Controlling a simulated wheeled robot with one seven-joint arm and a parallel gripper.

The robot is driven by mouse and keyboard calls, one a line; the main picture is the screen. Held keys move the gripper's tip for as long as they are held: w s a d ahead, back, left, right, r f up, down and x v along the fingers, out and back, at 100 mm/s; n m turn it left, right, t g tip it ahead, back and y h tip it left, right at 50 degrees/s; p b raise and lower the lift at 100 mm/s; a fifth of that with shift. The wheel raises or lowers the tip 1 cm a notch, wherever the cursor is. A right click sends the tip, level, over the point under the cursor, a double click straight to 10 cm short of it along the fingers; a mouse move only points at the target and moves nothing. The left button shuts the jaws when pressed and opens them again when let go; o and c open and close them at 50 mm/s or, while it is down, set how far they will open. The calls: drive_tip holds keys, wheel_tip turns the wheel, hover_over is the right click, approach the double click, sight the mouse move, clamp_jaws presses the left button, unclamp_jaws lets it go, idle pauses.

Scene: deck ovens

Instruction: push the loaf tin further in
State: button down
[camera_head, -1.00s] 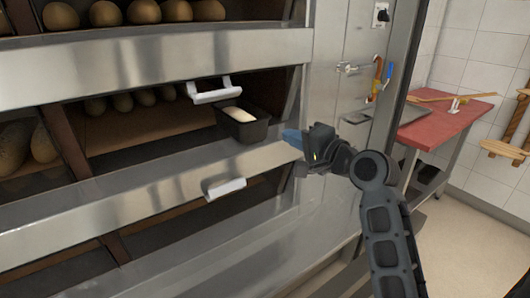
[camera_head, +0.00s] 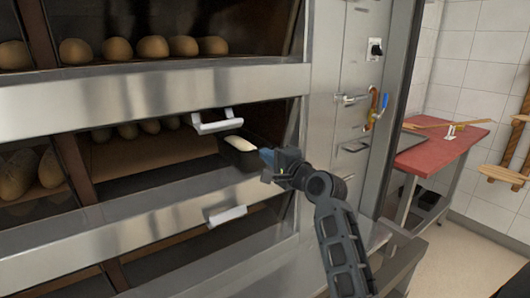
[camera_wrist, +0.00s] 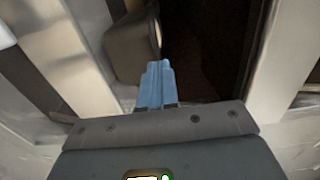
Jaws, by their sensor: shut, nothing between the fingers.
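The loaf tin (camera_head: 236,155) is a dark, box-shaped tin with pale dough (camera_head: 240,143) in it. It stands at the front right of the middle oven deck, close to the opening's edge. In the wrist view the tin (camera_wrist: 131,47) lies just ahead and to the left of the fingertips. My gripper (camera_head: 266,155) has blue fingers, shut and empty, at the right end of the tin. In the wrist view the shut fingers (camera_wrist: 157,72) are very near the tin; I cannot tell whether they touch it.
A white handle (camera_head: 217,121) hangs above the tin, and another handle (camera_head: 226,215) sits on the steel front below. Round loaves (camera_head: 128,131) lie deeper in the deck. The oven's steel side panel (camera_head: 340,110) stands to the right, with a red-topped table (camera_head: 440,150) beyond.

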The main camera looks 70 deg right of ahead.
sight(249, 145)
drive_tip(key=shift+x, duration=0.85)
drive_tip(key=b+x, duration=0.4)
drive_tip(key=x, duration=1.7)
drive_tip(key=shift+w+d+f, duration=0.1)
drive_tip(key=shift+w+d, duration=0.45)
drive_tip(key=shift+w, duration=0.15)
drive_tip(key=shift+s+a, duration=0.1)
drive_tip(key=shift+s+a, duration=0.15)
drive_tip(key=shift+s, duration=0.1)
drive_tip(key=v, duration=0.4)
drive_tip(key=shift+s+a+r+p, duration=0.1)
drive_tip(key=shift+s+r+p, duration=0.15)
drive_tip(key=shift+p, duration=0.15)
drive_tip(key=shift+s+a+f, duration=0.15)
drive_tip(key=shift+s+f, duration=0.05)
drive_tip(key=shift+f, duration=0.05)
drive_tip(key=v, duration=0.8)
drive_tip(key=shift+s+a+r, duration=0.1)
